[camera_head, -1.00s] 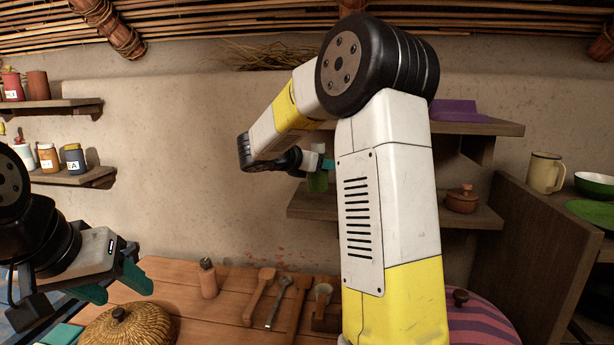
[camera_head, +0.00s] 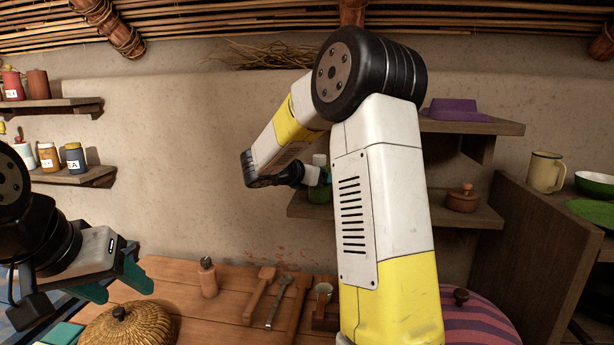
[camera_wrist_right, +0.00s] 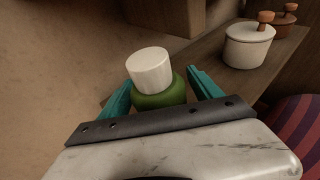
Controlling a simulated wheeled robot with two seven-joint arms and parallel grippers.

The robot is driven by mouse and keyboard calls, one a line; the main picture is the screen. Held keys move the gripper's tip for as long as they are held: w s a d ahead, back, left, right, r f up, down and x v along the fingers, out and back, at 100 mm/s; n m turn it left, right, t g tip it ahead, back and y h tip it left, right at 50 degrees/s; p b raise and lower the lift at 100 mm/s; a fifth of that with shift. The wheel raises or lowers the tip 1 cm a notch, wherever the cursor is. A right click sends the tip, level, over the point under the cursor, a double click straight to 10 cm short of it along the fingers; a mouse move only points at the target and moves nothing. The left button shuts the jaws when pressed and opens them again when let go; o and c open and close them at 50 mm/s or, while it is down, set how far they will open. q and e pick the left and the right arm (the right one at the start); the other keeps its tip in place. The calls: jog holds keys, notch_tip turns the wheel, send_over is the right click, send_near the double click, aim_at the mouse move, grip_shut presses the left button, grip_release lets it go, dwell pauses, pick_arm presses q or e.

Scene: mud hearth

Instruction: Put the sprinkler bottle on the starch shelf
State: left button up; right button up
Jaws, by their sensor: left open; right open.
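The sprinkler bottle, green with a white cap (camera_wrist_right: 150,70), stands between the spread teal fingers of my right gripper (camera_wrist_right: 160,92) in the right wrist view. The right gripper is open, with a finger on each side of the bottle. In the head view the green bottle (camera_head: 318,194) is at the lower right-hand wall shelf (camera_head: 308,210), partly covered by my right arm and gripper. Its base looks level with the shelf board; exact contact is hard to see. My left gripper (camera_head: 115,287) is open and empty at lower left, above the table.
A brown lidded pot (camera_head: 462,199) stands on the same shelf, and a pale lidded pot (camera_wrist_right: 248,45) shows in the wrist view. Left shelves hold jars (camera_head: 74,158). Wooden utensils and a woven lid (camera_head: 120,328) occupy the table.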

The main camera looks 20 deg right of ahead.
jog(key=shift+r, duration=0.1)
jog(key=shift+a+r, duration=0.1)
jog(key=shift+a, duration=0.1)
jog(key=v, duration=1.1)
jog(key=s+d+f+m+g+y, duration=0.25)
jog(key=s+m, duration=0.25)
jog(key=s, duration=0.3)
jog(key=s+d+f+m+g+y, duration=0.1)
jog(key=s+f+m+g+y, duration=0.15)
jog(key=s+m+y, duration=0.4)
jog(key=s+a+f+m+t+y, duration=0.1)
jog(key=s+a+m+t+y, duration=0.2)
jog(key=s+a+m, duration=0.6)
jog(key=s+m+y, duration=0.2)
jog(key=s+m, duration=0.1)
jog(key=shift+s+a+f+t+y, duration=0.15)
jog(key=shift+s+a+t+y, duration=0.25)
